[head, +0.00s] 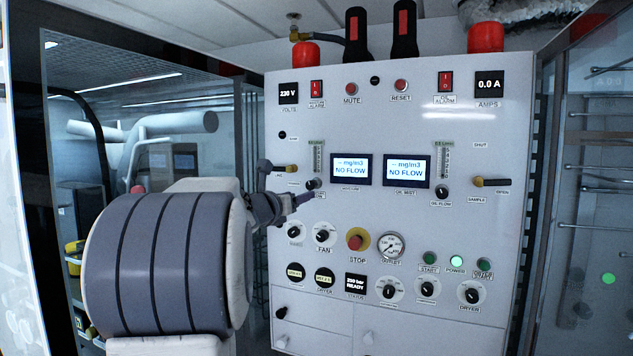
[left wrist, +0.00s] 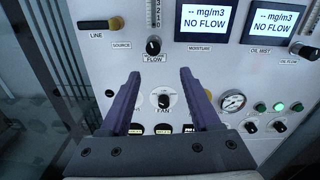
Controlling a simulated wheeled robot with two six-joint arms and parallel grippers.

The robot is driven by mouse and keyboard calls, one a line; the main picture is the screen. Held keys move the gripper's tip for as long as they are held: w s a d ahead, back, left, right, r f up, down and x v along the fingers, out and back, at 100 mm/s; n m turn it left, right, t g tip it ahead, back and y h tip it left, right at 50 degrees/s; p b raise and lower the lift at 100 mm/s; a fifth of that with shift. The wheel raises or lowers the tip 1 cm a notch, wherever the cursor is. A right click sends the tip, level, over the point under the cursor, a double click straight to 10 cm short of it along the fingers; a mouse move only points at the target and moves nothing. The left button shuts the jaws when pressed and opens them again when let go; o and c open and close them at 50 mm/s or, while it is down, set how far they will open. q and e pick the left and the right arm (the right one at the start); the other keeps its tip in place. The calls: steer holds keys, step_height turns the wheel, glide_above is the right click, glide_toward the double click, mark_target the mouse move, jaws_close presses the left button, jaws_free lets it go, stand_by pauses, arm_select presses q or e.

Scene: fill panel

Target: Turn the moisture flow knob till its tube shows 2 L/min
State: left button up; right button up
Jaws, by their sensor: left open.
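The moisture flow knob (head: 313,184) is a small black knob on the white panel, left of the moisture display (head: 351,169). It also shows in the left wrist view (left wrist: 153,45), just above the word FLOW. Its flow tube (head: 318,158) stands directly above it; the lower part shows in the left wrist view (left wrist: 153,14), but its reading is too small to tell. The moisture display reads NO FLOW. My left gripper (head: 303,199) is open and empty, with its purple fingers (left wrist: 160,78) pointing at the panel below the knob, apart from it.
The brass-coloured LINE handle (head: 285,168) sits left of the knob. The fan knob (head: 322,235) and red stop button (head: 355,240) lie below. The oil mist display (head: 407,171), oil flow knob (head: 442,191) and gauge (head: 390,245) are to the right.

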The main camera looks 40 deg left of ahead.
mark_target(310, 186)
arm_select(q)
steer(key=shift+m, duration=0.6)
steer(key=p+x, duration=0.2)
steer(key=x, duration=0.1)
steer(key=p+x, duration=0.2)
steer(key=x, duration=0.1)
steer(key=a+r+p+x, duration=0.1)
steer(key=p+x, duration=0.1)
steer(key=x, duration=0.1)
steer(key=shift+a+r, duration=0.1)
steer(key=shift+a, duration=0.05)
steer(key=shift+w, duration=0.35)
jaws_close()
